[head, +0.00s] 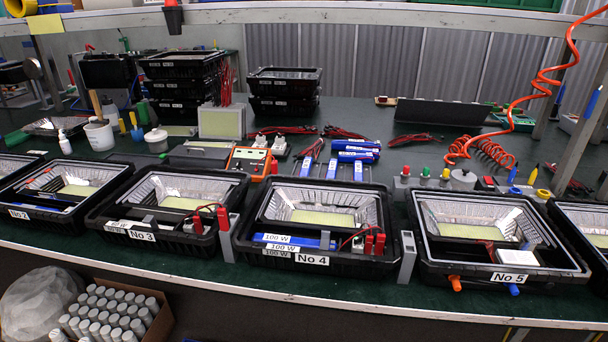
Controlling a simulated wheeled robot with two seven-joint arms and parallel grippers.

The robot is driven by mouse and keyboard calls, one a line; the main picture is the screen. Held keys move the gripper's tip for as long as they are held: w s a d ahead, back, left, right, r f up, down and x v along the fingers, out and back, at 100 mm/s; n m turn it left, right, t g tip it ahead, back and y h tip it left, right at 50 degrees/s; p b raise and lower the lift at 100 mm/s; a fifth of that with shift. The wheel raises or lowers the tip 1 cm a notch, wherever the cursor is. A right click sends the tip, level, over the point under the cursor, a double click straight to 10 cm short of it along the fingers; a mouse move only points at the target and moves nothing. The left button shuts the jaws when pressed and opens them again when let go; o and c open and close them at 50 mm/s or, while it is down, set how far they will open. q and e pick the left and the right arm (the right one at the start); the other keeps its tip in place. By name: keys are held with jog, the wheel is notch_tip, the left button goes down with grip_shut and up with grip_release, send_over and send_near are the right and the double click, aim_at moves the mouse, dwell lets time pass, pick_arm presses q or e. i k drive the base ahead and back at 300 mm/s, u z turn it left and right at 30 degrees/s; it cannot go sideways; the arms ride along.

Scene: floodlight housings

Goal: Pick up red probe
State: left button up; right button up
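Several red things could be the probe, and I cannot tell which one is. A red upright piece (223,218) stands at the right front of the No 3 housing (110,214). Two red pieces with a red wire (368,244) stand at the right front of the No 4 housing (245,250). A small red piece (274,166) is beside an orange-framed meter (247,161) behind the housings. Bundles of red leads (343,132) lie farther back on the green table. Neither of my grippers shows in this view.
The No 5 housing (424,268) stands to the right, with orange and blue plugs at its front. Grey upright blocks (407,258) stand between housings. Stacked black housings (180,64) stand at the back left. A coiled orange hose (543,76) hangs at the right.

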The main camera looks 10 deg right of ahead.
aim_at(275, 165)
jog(key=z, duration=3.25)
jog(key=k, duration=1.5)
jog(key=u, duration=1.5)
jog(key=i, duration=0.5)
jog(key=z, duration=0.1)
